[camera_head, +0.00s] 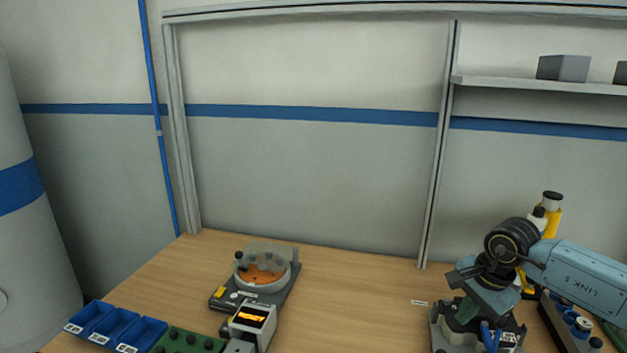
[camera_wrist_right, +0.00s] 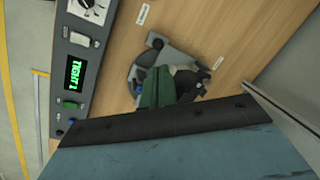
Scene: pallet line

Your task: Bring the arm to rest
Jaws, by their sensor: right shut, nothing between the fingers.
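My right arm comes in from the right in the head view, and its gripper (camera_head: 466,312) points down over a grey fixture (camera_head: 441,327) near the front edge of the picture. In the right wrist view the green fingers (camera_wrist_right: 156,88) are together with nothing between them. They overlap the grey fixture (camera_wrist_right: 183,48) in that view; I cannot tell whether they touch it. My left gripper is not in view.
A dark control panel (camera_wrist_right: 84,50) with a lit green display stands beside the fixture. A round dial device (camera_head: 262,270), a small lit-screen unit (camera_head: 251,322) and blue bins (camera_head: 117,327) stand left on the wooden table (camera_head: 345,290). The table's middle is clear.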

